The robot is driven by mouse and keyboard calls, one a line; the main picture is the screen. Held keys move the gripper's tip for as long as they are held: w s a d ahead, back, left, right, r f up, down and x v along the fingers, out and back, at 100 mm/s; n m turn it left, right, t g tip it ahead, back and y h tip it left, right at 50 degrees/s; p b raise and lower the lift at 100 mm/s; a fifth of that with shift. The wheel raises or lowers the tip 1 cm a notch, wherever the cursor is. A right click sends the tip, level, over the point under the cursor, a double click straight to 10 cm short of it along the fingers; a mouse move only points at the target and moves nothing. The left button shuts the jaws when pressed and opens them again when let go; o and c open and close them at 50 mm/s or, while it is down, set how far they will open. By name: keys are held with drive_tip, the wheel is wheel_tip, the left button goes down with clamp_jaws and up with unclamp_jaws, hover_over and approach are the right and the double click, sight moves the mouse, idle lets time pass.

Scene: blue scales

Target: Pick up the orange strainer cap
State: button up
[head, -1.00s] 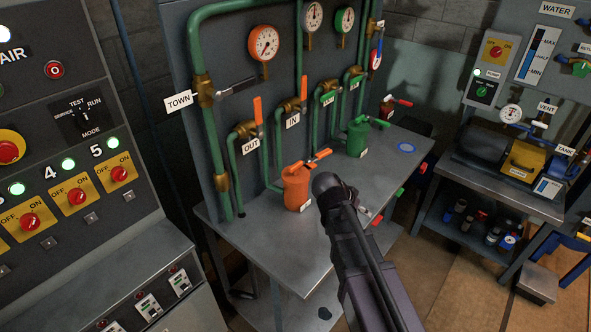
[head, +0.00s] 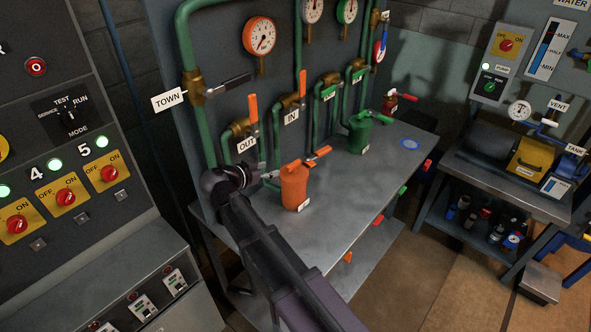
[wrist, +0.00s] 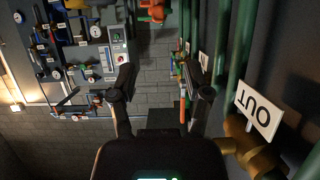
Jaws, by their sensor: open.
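The orange strainer (head: 294,188) stands upright on the grey table in the head view, below the OUT and IN valves. Its orange cap (head: 290,168) is on top.
The OUT sign (wrist: 260,112) and a brass valve (wrist: 250,150) are close on the right in the wrist view. Orange levers (head: 253,108) and green pipes rise behind the strainer. A green strainer (head: 360,135) stands farther right. The table's front right (head: 345,220) is clear.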

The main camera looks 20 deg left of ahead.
sight(293, 163)
drive_tip(key=shift+w+d, duration=0.1)
drive_tip(key=shift+w, duration=0.05)
drive_tip(key=shift+b+x, duration=1.65)
drive_tip(key=shift+x, duration=2.7)
drive_tip(key=shift+w+f, duration=0.1)
drive_tip(key=shift+b+x, duration=1.1)
drive_tip(key=shift+x, duration=1.45)
drive_tip(key=shift+d, duration=0.1)
clamp_jaws()
